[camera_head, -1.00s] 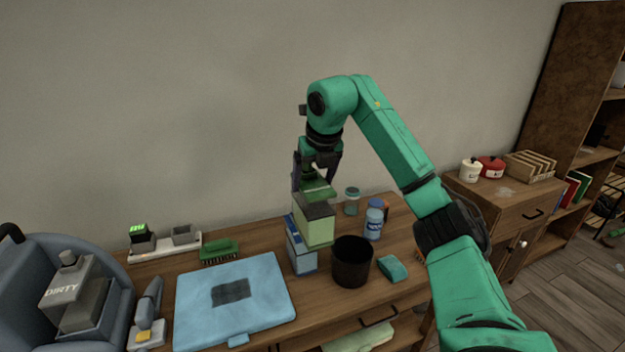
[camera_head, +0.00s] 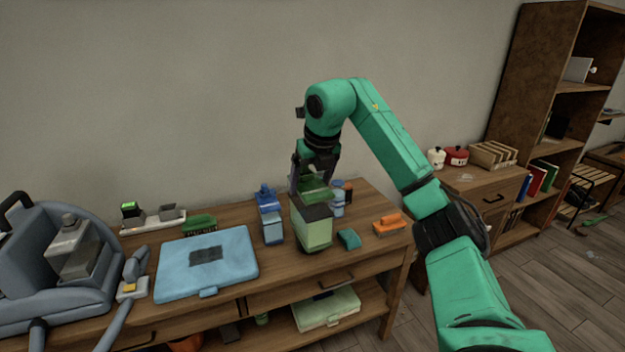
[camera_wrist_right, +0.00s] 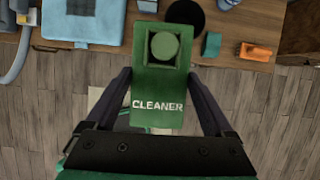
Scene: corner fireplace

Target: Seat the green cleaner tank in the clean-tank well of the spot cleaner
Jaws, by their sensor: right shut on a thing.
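The green cleaner tank (camera_head: 314,231) hangs upright from my right gripper (camera_head: 313,190), in front of the table's right half. In the right wrist view the tank (camera_wrist_right: 158,90) shows its CLEANER label and round cap, between the two fingers of my right gripper (camera_wrist_right: 158,80). The gripper is shut on it. The blue-grey spot cleaner (camera_head: 55,295) stands at the far left, with the grey dirty tank (camera_head: 78,250) on it. I cannot make out the clean-tank well. My left gripper is not in view.
A light-blue case (camera_head: 190,278) lies on the wooden table (camera_head: 285,268) between the spot cleaner and the tank. A blue spray bottle (camera_head: 270,218), a green brush (camera_head: 199,223), a teal block (camera_head: 349,239) and an orange brush (camera_head: 389,223) are also there. A black cup (camera_wrist_right: 184,16) shows in the wrist view.

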